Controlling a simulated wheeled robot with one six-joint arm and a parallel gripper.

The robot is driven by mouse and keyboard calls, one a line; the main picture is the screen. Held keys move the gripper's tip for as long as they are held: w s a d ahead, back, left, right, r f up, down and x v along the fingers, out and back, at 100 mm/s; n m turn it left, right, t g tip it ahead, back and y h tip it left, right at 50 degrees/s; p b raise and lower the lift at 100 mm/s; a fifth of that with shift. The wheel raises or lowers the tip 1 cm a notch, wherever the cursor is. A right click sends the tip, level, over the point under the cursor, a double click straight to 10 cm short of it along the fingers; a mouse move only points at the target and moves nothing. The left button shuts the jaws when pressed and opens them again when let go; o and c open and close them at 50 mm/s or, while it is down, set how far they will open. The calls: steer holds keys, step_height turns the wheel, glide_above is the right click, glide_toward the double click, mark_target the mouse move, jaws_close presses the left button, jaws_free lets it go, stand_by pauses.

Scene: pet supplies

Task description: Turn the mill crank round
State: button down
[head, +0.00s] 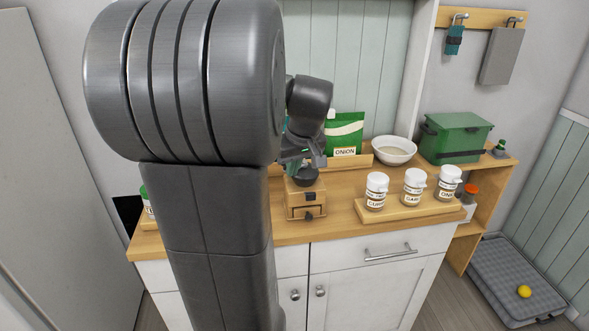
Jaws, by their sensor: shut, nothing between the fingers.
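The mill (305,200) is a small wooden box with a dark bowl-shaped top and a drawer front. It stands on the wooden counter, just right of my large arm link. My gripper (304,164) is just above the mill's dark top, pointing down, shut with nothing held. The crank cannot be made out; the gripper and arm cover that area. Whether the gripper touches the mill cannot be told.
Three labelled white-capped jars (413,187) stand on a wooden tray to the right. Behind are a green pouch (345,130), a white bowl (394,150) and a green box (455,138). Some bare counter (335,225) shows between the mill and the jars.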

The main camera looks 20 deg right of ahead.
steer(key=v, duration=0.8)
steer(key=shift+w+a+r, duration=0.25)
steer(key=shift+a, duration=0.25)
